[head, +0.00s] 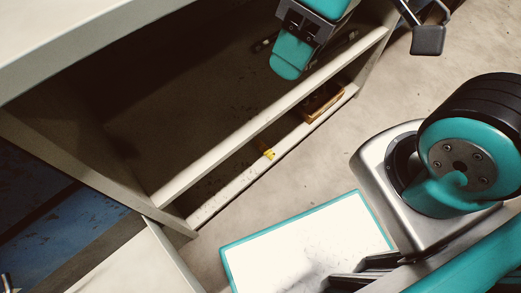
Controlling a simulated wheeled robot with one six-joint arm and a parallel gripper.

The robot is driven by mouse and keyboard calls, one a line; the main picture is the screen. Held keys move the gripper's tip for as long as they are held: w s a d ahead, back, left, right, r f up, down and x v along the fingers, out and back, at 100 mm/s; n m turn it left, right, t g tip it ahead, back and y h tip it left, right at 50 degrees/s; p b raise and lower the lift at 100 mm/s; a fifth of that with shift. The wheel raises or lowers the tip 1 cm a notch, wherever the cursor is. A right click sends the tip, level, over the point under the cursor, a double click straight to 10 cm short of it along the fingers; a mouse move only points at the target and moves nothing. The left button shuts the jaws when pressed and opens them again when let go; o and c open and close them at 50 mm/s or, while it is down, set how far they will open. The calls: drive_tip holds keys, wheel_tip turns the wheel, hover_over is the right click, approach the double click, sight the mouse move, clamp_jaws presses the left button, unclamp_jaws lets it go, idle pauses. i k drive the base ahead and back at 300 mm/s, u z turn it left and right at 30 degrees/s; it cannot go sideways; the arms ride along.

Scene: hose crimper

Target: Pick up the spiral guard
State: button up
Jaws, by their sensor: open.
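I cannot make out the spiral guard for certain. A small yellow thing (267,152) lies on the low rail of the bench; it is too small to tell whether it is the guard.
A pale bench (110,35) with a dark open space under it fills the upper left. A brown box (322,102) sits behind its lower rail. A teal part on a dark bracket (292,55) and a dark grey pad (428,40) are at the top. Bare floor (300,160) lies between.

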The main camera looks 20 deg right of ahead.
sight(260, 145)
drive_tip(key=u, duration=2.2)
drive_tip(key=k, duration=1.05)
drive_tip(key=z, duration=0.5)
